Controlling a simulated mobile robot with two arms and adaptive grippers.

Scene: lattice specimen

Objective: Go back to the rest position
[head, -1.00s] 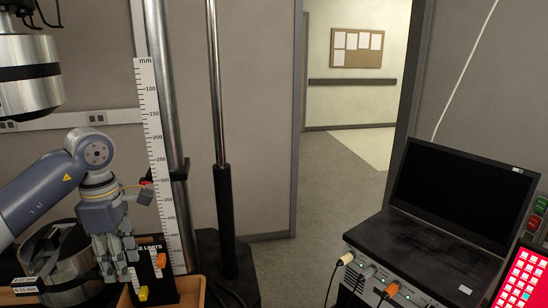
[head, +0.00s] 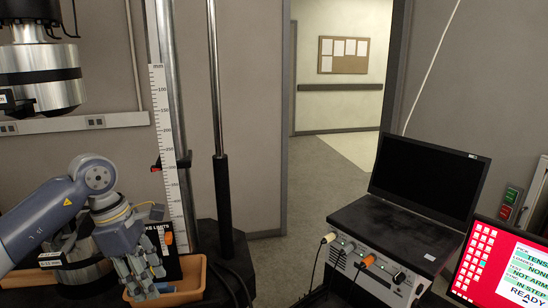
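My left gripper (head: 146,278) is at the lower left of the head view, pointing down over an orange tray (head: 196,290). Its grey fingers look spread apart, and I see no object held between them. A small blue-grey piece shows at the tray beside the fingertips; I cannot tell what it is. My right gripper is not in view.
A testing machine's metal cylinder (head: 42,78) hangs at upper left. An upright ruler (head: 170,150) and dark post (head: 221,190) stand close right of my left arm. A laptop (head: 428,182) sits on a control box (head: 375,250). A red-and-white screen (head: 500,268) is at lower right.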

